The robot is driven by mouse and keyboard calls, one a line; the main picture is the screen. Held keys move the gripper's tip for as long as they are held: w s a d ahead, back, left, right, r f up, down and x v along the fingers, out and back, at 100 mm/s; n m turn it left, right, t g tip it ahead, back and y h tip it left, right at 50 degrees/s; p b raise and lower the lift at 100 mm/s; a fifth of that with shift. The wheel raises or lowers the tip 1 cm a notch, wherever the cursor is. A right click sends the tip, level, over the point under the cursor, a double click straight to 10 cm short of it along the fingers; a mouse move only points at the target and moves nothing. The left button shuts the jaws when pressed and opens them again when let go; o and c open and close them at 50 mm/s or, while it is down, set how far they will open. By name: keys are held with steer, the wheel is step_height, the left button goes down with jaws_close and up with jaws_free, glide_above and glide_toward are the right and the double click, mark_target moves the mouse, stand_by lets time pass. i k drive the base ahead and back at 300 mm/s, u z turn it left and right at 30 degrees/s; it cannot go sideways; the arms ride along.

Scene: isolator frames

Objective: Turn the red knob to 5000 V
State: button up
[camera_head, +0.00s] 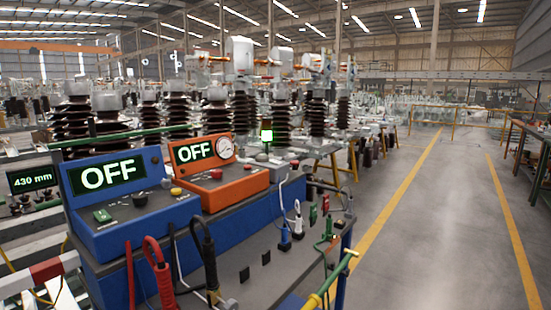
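A blue instrument box (130,228) stands on the bench at the left, with its display (108,174) reading OFF. Its panel has a dark round knob (139,199), a green switch (102,215) and a small yellow knob or button (176,191). An orange instrument box (240,188) stands behind it to the right, with a round gauge (225,148) and a display (194,152) also reading OFF. A small red knob or button (217,174) is on the orange panel. Scale markings are too small to read. My gripper is not in view.
Red and black cable clamps (157,270) stand at the bench's front. Cables with plugs (298,222) and a green-and-yellow pole (335,280) are at its right. Ribbed insulators (180,120) crowd behind. The floor (430,230) at the right is open.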

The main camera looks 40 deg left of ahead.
mark_target(216, 173)
steer(key=u, duration=0.1)
steer(key=i, duration=1.2)
steer(key=u, duration=1.3)
steer(key=i, duration=0.95)
steer(key=u, duration=1.05)
